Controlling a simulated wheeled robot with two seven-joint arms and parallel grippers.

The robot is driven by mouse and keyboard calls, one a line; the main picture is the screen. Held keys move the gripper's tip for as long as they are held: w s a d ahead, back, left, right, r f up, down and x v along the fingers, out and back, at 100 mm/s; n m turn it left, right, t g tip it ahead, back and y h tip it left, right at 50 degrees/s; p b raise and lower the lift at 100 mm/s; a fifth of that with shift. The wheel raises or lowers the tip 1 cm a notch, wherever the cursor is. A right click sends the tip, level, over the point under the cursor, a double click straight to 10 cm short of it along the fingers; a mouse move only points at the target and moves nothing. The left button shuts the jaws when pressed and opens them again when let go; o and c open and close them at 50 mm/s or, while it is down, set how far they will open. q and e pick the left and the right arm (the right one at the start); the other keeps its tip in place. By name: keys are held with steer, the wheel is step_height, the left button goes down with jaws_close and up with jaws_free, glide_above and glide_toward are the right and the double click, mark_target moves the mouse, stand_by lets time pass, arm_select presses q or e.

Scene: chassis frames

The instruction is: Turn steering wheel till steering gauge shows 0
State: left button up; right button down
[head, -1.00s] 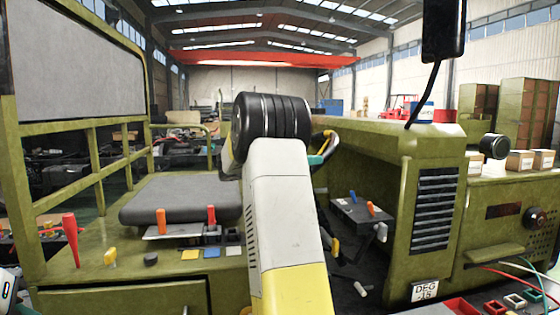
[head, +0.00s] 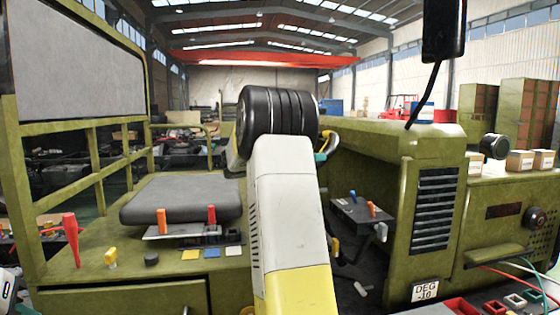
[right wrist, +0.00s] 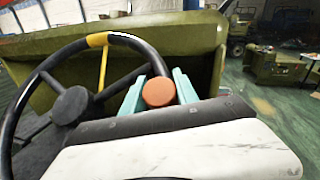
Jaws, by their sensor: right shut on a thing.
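The steering wheel (right wrist: 70,106) is black with a yellow mark on its rim and a yellow spoke, in the right wrist view. An orange-brown knob (right wrist: 158,92) sits at its rim, between the teal fingers of my right gripper (right wrist: 160,98), which is shut on it. In the head view my right arm hides most of the wheel. The steering gauge (head: 425,292) is a small white plate on the green panel, reading DEG and what looks like -10.
A grey seat (head: 180,200) is left of my arm. Levers, including a red one (head: 71,238), stand on the green deck. A small lever box (head: 362,214) is right of my arm. A mirror (head: 443,30) hangs at upper right.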

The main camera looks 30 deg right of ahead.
mark_target(329, 150)
steer(key=shift+s+d+r+n+t, duration=0.1)
steer(key=shift+d+r+n+t, duration=0.5)
steer(key=shift+d+n, duration=0.15)
steer(key=shift+s+d+r+n+t, duration=0.1)
steer(key=shift+d+r+n+t, duration=0.35)
steer(key=shift+d+n+t, duration=0.3)
steer(key=shift+d, duration=0.1)
steer(key=c, duration=1)
jaws_free()
steer(key=shift+w+a+f, duration=0.1)
steer(key=shift+a, duration=0.1)
steer(key=shift+a, duration=0.3)
steer(key=a, duration=0.7)
steer(key=shift+s+r, duration=0.2)
steer(key=shift+s, duration=0.1)
